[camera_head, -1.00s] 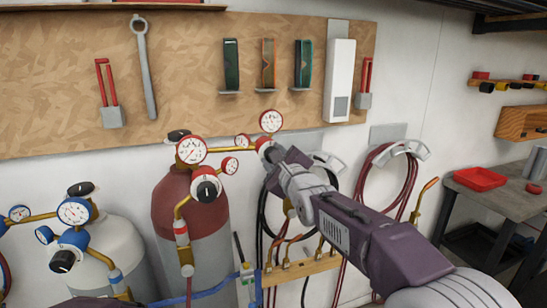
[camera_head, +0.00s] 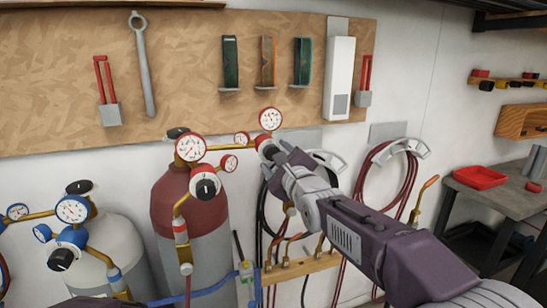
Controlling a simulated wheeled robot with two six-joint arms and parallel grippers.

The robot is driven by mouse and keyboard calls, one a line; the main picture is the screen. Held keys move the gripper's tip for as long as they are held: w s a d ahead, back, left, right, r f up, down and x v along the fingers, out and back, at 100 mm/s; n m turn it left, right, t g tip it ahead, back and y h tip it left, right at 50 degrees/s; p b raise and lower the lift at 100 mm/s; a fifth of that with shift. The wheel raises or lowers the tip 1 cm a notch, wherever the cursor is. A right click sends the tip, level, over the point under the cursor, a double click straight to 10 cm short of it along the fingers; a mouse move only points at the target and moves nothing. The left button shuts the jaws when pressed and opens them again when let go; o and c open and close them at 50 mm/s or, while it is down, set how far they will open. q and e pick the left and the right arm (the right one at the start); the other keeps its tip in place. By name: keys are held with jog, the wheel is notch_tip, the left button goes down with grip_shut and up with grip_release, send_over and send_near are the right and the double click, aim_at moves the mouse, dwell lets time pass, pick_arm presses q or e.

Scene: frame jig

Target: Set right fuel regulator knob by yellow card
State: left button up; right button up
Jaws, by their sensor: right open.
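The red-topped cylinder (camera_head: 190,208) carries a regulator with red-rimmed gauges (camera_head: 190,148) and a black-and-white knob (camera_head: 205,184). A brass line runs right to a second red-marked regulator (camera_head: 264,140) with its own gauge (camera_head: 270,118). My right gripper (camera_head: 275,155) is open, close in front of this right regulator, and hides most of its knob. I cannot tell whether the jaws touch or surround the knob. I cannot make out a yellow card. My left gripper is not in view.
A grey cylinder (camera_head: 108,240) with blue gauges stands at left. Hoses hang on wall hooks (camera_head: 408,148) beyond my right arm. A brass torch rack (camera_head: 300,268) sits below the gripper. A bench with a red tray (camera_head: 480,177) is at right.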

jog(key=v, duration=0.7)
jog(key=shift+b, duration=0.4)
jog(key=shift+w, duration=0.1)
